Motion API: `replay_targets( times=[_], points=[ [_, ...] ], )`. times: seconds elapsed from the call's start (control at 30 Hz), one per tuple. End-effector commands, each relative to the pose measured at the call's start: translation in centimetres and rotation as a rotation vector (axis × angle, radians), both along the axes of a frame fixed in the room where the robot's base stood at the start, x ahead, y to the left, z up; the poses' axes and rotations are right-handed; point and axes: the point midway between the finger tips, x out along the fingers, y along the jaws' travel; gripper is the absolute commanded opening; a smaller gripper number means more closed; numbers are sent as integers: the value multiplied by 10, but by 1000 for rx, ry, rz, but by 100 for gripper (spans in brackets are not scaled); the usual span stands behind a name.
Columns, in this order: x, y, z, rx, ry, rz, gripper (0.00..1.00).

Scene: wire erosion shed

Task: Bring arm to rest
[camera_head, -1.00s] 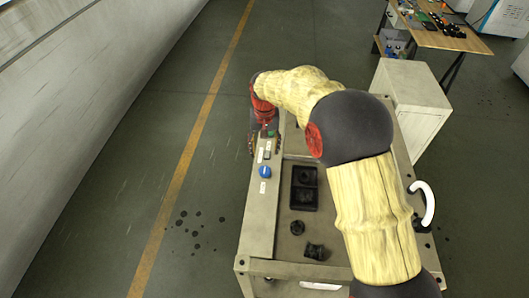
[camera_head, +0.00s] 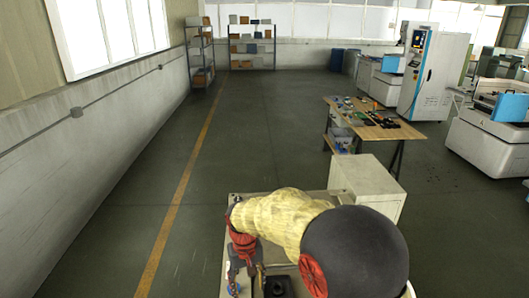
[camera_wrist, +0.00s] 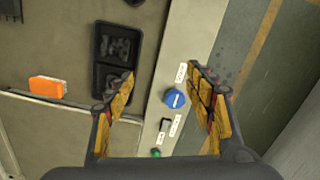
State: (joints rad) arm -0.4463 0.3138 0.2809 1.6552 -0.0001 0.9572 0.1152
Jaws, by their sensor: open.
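My gripper (camera_wrist: 165,100) is open and empty in the wrist view. Its two fingers with yellow-brown pads stand apart above the cart top. A blue round knob (camera_wrist: 174,98) on a pale strip shows between the fingers, with a black handle and a green knob (camera_wrist: 156,153) below it. In the head view my arm is bent over the cart (camera_head: 228,215), with the wrist at the cart's left side.
A black two-part tray (camera_wrist: 117,50) and an orange block (camera_wrist: 47,87) lie on the cart. A white cabinet (camera_head: 368,182) stands behind the cart. A wooden table (camera_head: 370,120) with small parts is farther back. Open floor and a yellow line (camera_head: 183,185) lie left.

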Motion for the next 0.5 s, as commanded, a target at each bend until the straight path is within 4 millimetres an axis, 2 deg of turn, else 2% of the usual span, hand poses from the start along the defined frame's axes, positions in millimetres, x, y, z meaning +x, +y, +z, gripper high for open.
replay_targets(
  times=[0.03, 0.2, 0.5],
  points=[
    [-11, -14, 11, 5, -9, -4, 54],
    [-46, -57, 46, 23, -48, -16, 54],
    [-115, -127, 93, 55, -145, -65, 54]
  ],
)
